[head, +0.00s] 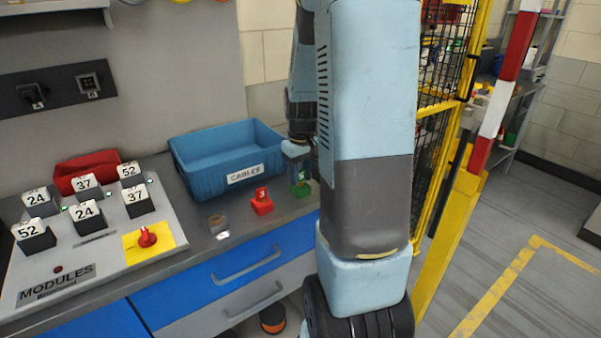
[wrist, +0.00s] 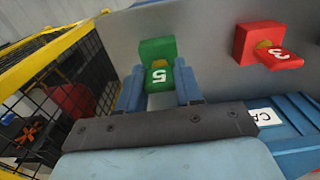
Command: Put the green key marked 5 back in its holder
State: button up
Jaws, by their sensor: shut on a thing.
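The green key marked 5 (wrist: 159,77) is between the two fingers of my gripper (wrist: 159,70) in the wrist view, and the gripper is shut on it. The green holder (wrist: 157,48) is right beyond the key, lined up with it. I cannot tell whether the key is seated in the holder. In the head view the holder (head: 302,191) stands on the bench right of the red one, with the key (head: 300,176) just above it. My gripper (head: 298,160) comes down over them from above, partly hidden by my arm.
A red holder with a red key marked 3 (head: 261,201) stands just left of the green one. The blue bin labelled CABLES (head: 206,178) is behind. A panel with numbered modules (head: 86,215) is at left. A yellow-framed mesh fence (head: 432,150) is at right.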

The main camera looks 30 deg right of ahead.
aim_at(301, 171)
jog(key=shift+f, duration=0.35)
jog(key=o, duration=1.2)
notch_tip(301, 171, up, 14)
jog(key=shift+s+f, duration=0.15)
jog(key=s+a+r+t, duration=0.2)
jog(key=s+a+r, duration=0.1)
jog(key=s+a, duration=0.5)
jog(key=s+a+r+t, duration=0.3)
jog(key=s+a+r, duration=0.1)
jog(key=s+a, duration=0.4)
jog(key=shift+s+r, duration=0.25)
jog(key=shift+s, duration=0.15)
